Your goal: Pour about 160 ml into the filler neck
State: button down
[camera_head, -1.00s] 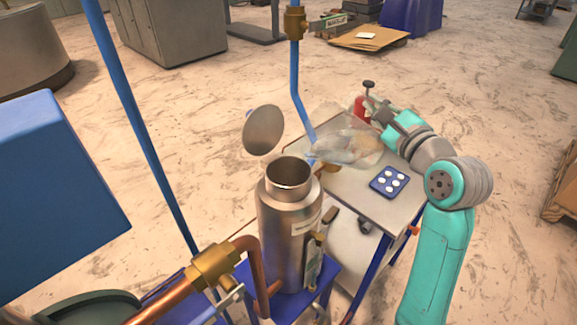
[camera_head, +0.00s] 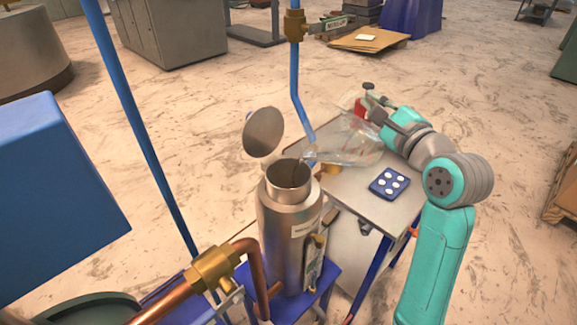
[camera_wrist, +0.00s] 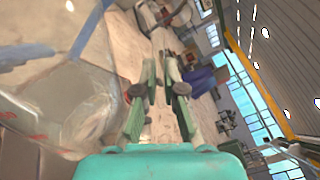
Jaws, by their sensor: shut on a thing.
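The filler neck (camera_head: 289,180) is the open, round top of a brushed-metal canister (camera_head: 288,235); its round lid (camera_head: 263,132) stands up behind it. A clear jug (camera_head: 345,143) is tilted left, its lip at the neck's right edge. A thin dark streak shows between lip and neck; I cannot tell clearly whether it is liquid. The jug fills the left of the wrist view (camera_wrist: 75,105), with red marks on its wall; its level is unreadable. My gripper (camera_head: 378,108) is to the jug's right, shut on it; its fingers show in the wrist view (camera_wrist: 155,88).
A blue pipe (camera_head: 300,85) rises behind the neck. A copper pipe (camera_head: 245,255) runs in front of the canister.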

jog(key=shift+s+a+r+n+b, duration=0.2)
jog(key=shift+a+r+n+b, duration=0.35)
jog(key=shift+r+b, duration=0.25)
dwell(2.3)
jog(key=w+d+f+m, duration=0.1)
jog(key=d+f+m, duration=0.4)
jog(key=f, duration=0.4)
jog(key=shift+w+m+p, duration=0.4)
jog(key=shift+m, duration=0.45)
dwell(0.9)
jog(key=w+d+f+m+p, duration=0.1)
jog(key=d+f+m+p, duration=0.2)
jog(key=f+m, duration=0.3)
jog(key=shift+w+d+f+m, duration=0.25)
jog(key=shift+d+f, duration=0.2)
jog(key=shift+f, duration=2)
